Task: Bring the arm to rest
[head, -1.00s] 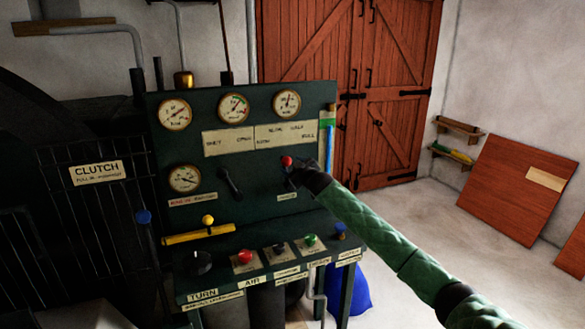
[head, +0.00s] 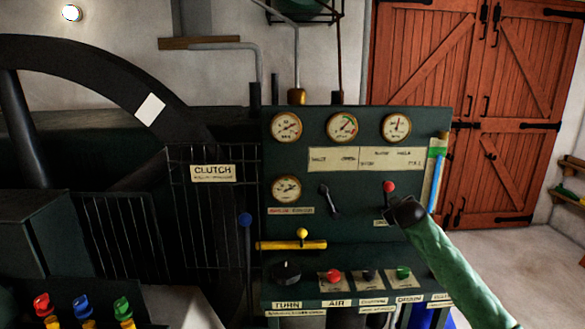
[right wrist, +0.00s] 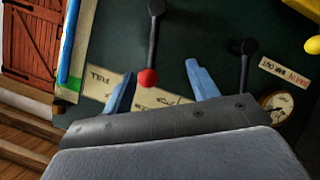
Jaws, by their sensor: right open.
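My right arm comes in from the right in the head view. Its dark gripper (head: 397,212) is in front of the green control panel (head: 350,235), just below a lever with a red knob (head: 389,187). In the right wrist view the two blue fingers of the right gripper (right wrist: 160,86) are spread apart. The red knob (right wrist: 148,78) shows between them, nearer one finger. Nothing is gripped. I cannot tell how far the fingertips are from the panel. My left gripper is not in view.
A black lever (head: 329,202) and gauges (head: 342,127) are on the panel. A shelf with coloured knobs (head: 334,276) juts out below. A blue-knobbed clutch lever (head: 245,220) and a fenced flywheel (head: 90,75) stand left. Open floor (head: 515,265) lies right, before red doors (head: 505,160).

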